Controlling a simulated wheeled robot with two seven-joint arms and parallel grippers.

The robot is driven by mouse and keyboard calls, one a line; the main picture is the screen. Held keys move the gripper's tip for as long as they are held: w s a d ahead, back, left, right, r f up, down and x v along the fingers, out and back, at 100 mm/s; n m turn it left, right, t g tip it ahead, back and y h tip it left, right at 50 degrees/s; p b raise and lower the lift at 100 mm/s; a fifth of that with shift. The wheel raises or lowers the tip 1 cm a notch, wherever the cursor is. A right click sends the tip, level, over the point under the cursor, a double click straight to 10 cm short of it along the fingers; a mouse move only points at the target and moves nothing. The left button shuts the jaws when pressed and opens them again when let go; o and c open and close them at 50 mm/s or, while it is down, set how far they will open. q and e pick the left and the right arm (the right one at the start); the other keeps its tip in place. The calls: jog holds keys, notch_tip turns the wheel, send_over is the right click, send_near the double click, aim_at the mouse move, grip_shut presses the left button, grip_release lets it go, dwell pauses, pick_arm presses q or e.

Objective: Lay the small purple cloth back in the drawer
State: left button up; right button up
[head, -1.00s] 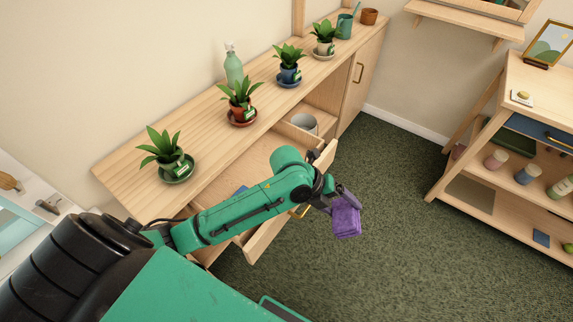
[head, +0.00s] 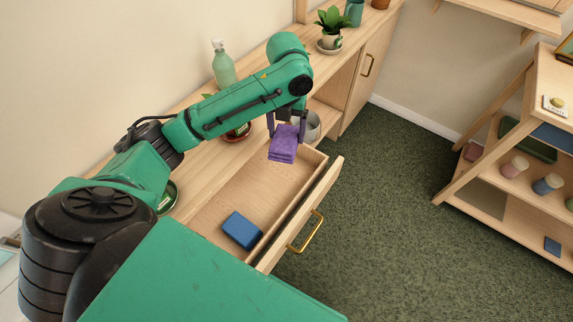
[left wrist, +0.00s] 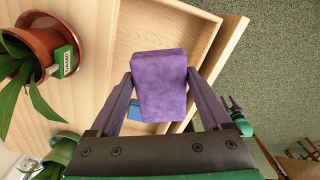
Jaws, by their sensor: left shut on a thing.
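The small purple cloth (head: 284,143) is a folded, thick pad. My left gripper (head: 287,122) is shut on it and holds it above the far end of the open drawer (head: 283,177). In the left wrist view the cloth (left wrist: 160,84) sits between the two fingers, with the drawer (left wrist: 190,35) below it. The drawer is pulled out and has a brass handle (head: 306,232). A blue folded item (head: 242,230) lies on its floor toward the near end.
Potted plants stand on the counter, one (head: 333,24) at the back and one (left wrist: 35,50) beside the drawer. A green bottle (head: 223,66) stands near the wall. A grey pot (head: 309,127) sits in the cabinet just beyond the cloth. Carpet to the right is clear up to the shelf unit (head: 490,198).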

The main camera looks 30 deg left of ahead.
pick_arm(q)
send_over(286, 178)
notch_tip(286, 178, down, 5)
notch_tip(286, 178, down, 12)
jog(key=shift+r, duration=0.15)
jog(key=shift+f, duration=0.3)
jog(key=shift+d, duration=0.1)
jog(key=o, duration=0.8)
jog(key=shift+c, duration=0.2)
jog(key=shift+o, duration=1.2)
notch_tip(286, 178, up, 12)
pick_arm(e)
jog(key=s, duration=0.1)
jog(key=s+d, duration=0.1)
jog(key=s, duration=0.1)
jog(key=shift+s+d, duration=0.4)
